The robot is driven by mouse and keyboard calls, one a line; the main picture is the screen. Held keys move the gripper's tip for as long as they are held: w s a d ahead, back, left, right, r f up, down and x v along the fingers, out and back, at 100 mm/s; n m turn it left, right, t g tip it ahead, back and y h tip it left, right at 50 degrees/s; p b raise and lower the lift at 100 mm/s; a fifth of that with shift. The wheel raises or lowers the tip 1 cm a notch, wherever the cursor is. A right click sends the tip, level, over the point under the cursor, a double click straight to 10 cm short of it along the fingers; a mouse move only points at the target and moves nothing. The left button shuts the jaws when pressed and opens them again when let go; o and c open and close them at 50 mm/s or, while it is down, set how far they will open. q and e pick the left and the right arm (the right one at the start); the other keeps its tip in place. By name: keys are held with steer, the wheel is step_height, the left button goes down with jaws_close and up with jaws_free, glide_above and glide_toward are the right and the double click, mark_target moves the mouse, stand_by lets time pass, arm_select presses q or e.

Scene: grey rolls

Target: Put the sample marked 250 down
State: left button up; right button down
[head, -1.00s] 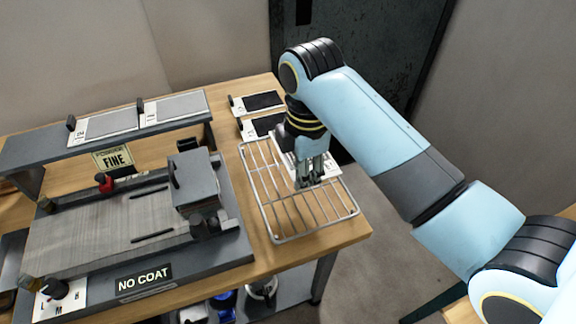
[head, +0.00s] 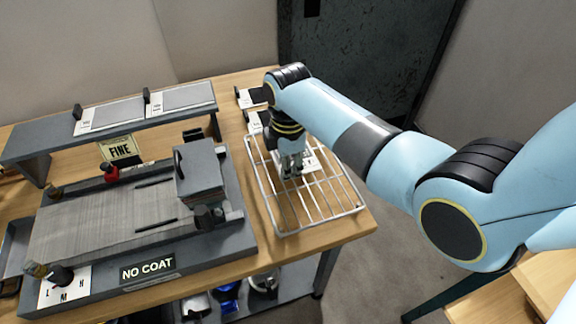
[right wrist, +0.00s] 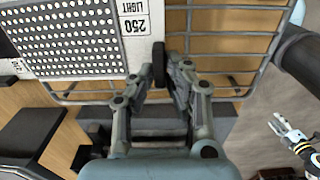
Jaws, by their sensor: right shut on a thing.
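The sample marked 250 (right wrist: 64,38) is a white card with a dotted grey sheet and the label "250 LIGHT"; in the head view its white edge (head: 309,161) shows beside my right gripper (head: 291,170). In the right wrist view my right gripper (right wrist: 165,68) is shut on the sample's black tab. The wire rack (head: 290,234) lies under the sample, at the right end of the table. I cannot tell whether the sample touches its bars. Part of the sample is hidden by the gripper.
Two other cards (head: 251,97) lie behind the rack, partly behind my arm. Left of the rack stands a grey machine with a "NO COAT" sign (head: 147,268) and a dark block (head: 198,173). A shelf (head: 30,142) with sample cards stands behind it. The rack's front is clear.

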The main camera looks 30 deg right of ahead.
steer(key=c, duration=1.4)
jaws_free()
steer(key=shift+o, duration=0.2)
steer(key=shift+r, duration=0.1)
step_height(320, 180, up, 12)
steer(key=shift+p, duration=0.35)
steer(key=shift+s, duration=0.1)
